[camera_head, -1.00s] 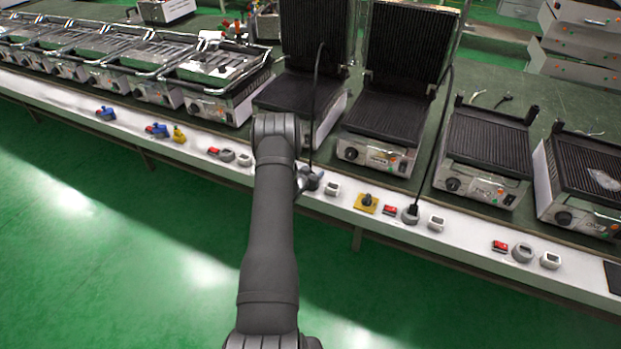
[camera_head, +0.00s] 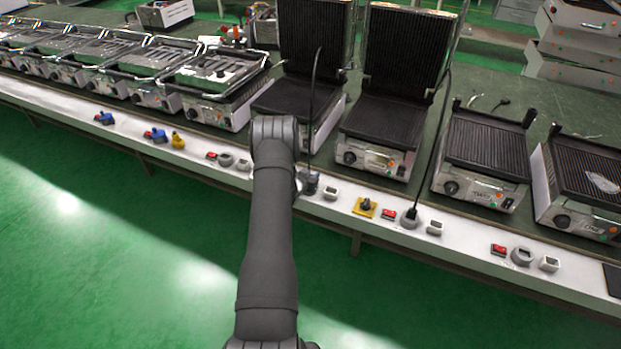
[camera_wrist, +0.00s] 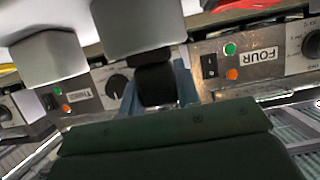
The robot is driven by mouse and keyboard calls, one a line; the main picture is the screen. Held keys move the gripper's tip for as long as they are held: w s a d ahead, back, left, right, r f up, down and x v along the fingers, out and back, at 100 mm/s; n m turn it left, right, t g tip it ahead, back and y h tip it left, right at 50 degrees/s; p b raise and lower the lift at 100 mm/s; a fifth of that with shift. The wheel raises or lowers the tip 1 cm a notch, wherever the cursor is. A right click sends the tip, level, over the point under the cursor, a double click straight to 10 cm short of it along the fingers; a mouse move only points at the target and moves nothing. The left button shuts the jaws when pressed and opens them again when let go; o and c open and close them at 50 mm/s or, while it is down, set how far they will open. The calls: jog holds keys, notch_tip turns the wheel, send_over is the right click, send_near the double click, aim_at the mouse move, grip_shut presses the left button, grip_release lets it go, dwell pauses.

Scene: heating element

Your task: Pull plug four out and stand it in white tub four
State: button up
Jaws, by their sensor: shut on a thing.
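My gripper (camera_wrist: 158,90) is shut on the black plug (camera_wrist: 155,85), with a blue-grey finger on each side of it. In the wrist view the plug's end meets the underside of the large grey socket (camera_wrist: 140,25); I cannot tell how deep it sits. In the head view my gripper (camera_head: 308,183) is at the white ledge, partly hidden by my arm, and a black cable (camera_head: 313,105) runs up from there to a grill. A white tub (camera_head: 331,193) stands just right of it; a pale tub (camera_wrist: 47,57) shows in the wrist view.
A red switch (camera_head: 389,214), yellow switch (camera_head: 364,207), and another plugged socket (camera_head: 410,217) with its own cable stand farther right on the ledge (camera_head: 460,240). Grills line the bench behind, including a tall open one (camera_head: 385,125). Open floor lies in front.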

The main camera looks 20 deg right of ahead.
jog(key=r, duration=0.3)
jog(key=shift+s+d+r, duration=0.25)
jog(key=shift+s+r, duration=0.05)
jog(key=shift+r, duration=0.05)
jog(key=s+d+r, duration=0.6)
jog(key=s, duration=0.3)
jog(key=shift+r, duration=0.2)
jog(key=w, duration=0.3)
jog(key=shift+f, duration=0.25)
jog(key=shift+f, duration=0.1)
jog(key=shift+f, duration=2.8)
jog(key=shift+f, duration=2.35)
